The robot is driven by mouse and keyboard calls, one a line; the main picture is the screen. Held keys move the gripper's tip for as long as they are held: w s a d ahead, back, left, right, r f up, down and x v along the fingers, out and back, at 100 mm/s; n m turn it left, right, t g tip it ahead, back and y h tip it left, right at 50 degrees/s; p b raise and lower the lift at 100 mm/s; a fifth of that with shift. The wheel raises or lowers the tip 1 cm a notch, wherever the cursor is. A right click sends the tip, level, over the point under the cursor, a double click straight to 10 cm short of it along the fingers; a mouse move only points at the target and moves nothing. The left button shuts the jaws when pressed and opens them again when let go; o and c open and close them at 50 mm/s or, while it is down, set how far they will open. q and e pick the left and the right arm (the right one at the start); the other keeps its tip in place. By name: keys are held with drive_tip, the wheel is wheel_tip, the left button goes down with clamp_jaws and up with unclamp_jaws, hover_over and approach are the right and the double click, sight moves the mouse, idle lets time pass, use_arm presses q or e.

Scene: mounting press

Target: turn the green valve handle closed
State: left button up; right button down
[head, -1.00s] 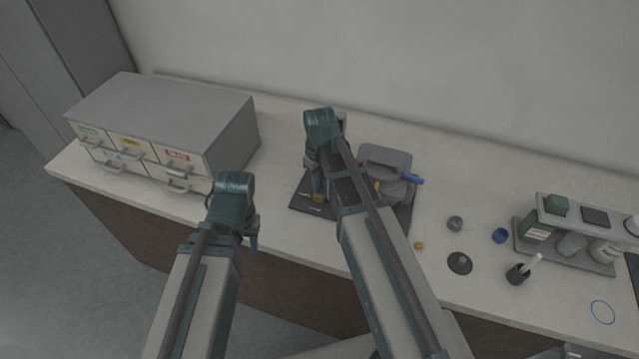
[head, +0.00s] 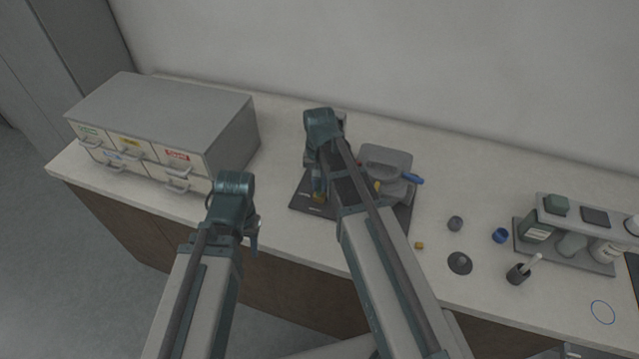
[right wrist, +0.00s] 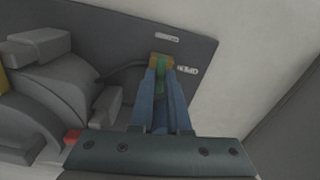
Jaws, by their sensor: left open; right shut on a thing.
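The green valve handle (right wrist: 161,70) shows in the right wrist view between the tips of my right gripper (right wrist: 162,72). The blue fingers are shut on it, and an orange-brown part shows around their tips. In the head view my right gripper (head: 317,188) is over the left part of the press's dark base plate (head: 299,203); the handle itself is hidden there. The grey mounting press (head: 385,160) stands just right of that gripper, partly behind my right arm. My left gripper (head: 254,236) hangs open and empty near the counter's front edge, apart from the press.
A grey drawer cabinet (head: 165,112) stands at the left. To the right are a dark knob-topped disc (head: 459,263), a small blue cup (head: 500,235), a dark holder (head: 518,274) and a rack of bottles (head: 570,256). Bare counter lies between cabinet and press.

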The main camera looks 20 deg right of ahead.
sight(319, 188)
drive_tip(key=shift+m, duration=0.9)
drive_tip(key=c, duration=0.9)
unclamp_jaws()
drive_tip(key=shift+r, duration=0.15)
wheel_tip(319, 188, up, 14)
drive_tip(key=p, duration=1.4)
drive_tip(key=shift+f, duration=0.2)
drive_tip(key=shift+f, duration=0.1)
